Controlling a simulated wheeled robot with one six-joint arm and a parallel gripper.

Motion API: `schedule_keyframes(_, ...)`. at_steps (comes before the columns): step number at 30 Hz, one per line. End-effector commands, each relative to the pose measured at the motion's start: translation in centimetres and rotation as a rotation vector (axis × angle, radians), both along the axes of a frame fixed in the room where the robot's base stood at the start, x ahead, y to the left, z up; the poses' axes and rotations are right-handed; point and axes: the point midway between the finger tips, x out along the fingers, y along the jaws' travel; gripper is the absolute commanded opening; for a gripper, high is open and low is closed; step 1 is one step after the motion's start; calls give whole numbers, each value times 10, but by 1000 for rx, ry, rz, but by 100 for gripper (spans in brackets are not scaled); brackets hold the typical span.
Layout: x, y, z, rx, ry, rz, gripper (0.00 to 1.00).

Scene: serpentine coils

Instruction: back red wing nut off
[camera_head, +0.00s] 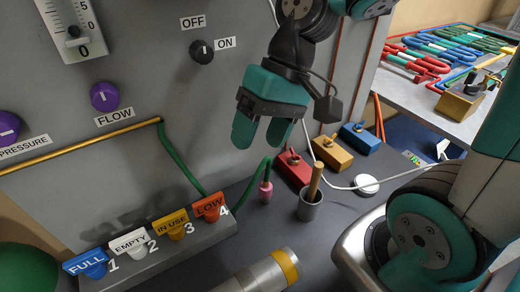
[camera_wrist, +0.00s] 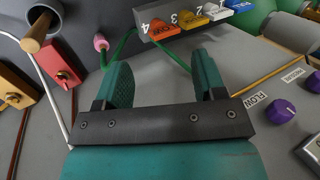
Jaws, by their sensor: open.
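A yellow block (camera_head: 332,153) and blue block (camera_head: 360,138) stand right of the red one. A grey cup (camera_head: 310,207) with a wooden handle stands in front. A pink-tipped green hose (camera_head: 265,190) and a white cable (camera_head: 330,183) run close by. Labelled tags (camera_head: 208,207) line the left ledge.

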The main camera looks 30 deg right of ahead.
Motion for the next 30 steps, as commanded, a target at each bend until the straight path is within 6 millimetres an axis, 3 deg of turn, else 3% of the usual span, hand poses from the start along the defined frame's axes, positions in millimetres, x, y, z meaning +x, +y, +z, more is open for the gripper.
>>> schedule_keyframes(9, -36, 23, 7, -40, -151, 252, 64)
schedule_keyframes(20, -41, 25, 8, -45, -173, 289, 64)
schedule_keyframes(21, -41, 25, 8, -45, -173, 289, 62)
schedule_keyframes(25, -55, 31, 12, -54, -224, 373, 32)
schedule_keyframes(30, -67, 35, 14, -64, -277, 462, 32)
